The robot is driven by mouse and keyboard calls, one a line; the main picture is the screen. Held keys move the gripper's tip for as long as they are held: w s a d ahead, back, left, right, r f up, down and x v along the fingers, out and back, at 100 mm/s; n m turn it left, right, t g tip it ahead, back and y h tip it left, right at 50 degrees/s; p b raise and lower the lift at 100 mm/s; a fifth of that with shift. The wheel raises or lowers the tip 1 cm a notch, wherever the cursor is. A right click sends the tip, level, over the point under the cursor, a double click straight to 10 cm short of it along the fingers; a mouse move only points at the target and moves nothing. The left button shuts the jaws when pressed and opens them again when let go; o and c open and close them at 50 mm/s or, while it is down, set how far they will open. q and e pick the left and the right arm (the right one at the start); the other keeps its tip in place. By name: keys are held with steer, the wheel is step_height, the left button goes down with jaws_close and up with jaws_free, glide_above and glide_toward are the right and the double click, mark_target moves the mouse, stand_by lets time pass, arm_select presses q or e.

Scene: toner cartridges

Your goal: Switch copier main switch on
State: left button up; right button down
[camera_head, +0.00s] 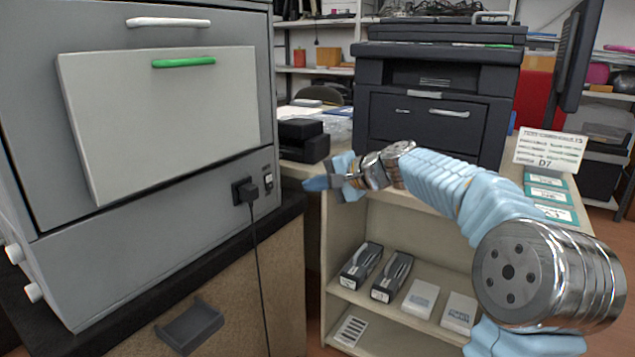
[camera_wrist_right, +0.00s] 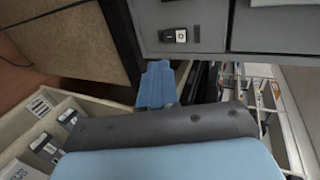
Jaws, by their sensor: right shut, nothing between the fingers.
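The large grey copier (camera_head: 170,225) stands at the left on a dark-topped cabinet. Its small main switch (camera_head: 268,182) is on the side panel, right of a black plug (camera_head: 244,191). In the right wrist view the fingertips (camera_wrist_right: 156,84) are below the switch. My left gripper is not in view.
A black cord hangs from the plug. A beige shelf (camera_head: 390,322) with several cartridges and boxes stands below my right arm. A black printer (camera_head: 440,110) and a small black box (camera_head: 304,140) are behind. A sign (camera_head: 550,150) stands at the right.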

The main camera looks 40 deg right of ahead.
mark_target(270, 183)
steer(key=x, duration=0.3)
steer(key=p+x, duration=0.1)
steer(key=x, duration=0.2)
steer(key=r+x, duration=0.1)
steer(key=x, duration=0.2)
steer(key=shift+w+a+f, duration=0.15)
steer(key=shift+w+a, duration=0.1)
steer(key=shift+w, duration=0.45)
steer(key=shift+f, duration=0.1)
steer(key=shift+w+a+f, duration=0.1)
steer(key=shift+w+a, duration=0.05)
steer(key=shift+r+p, duration=0.8)
steer(key=shift+r, duration=0.2)
steer(key=shift+f, duration=0.1)
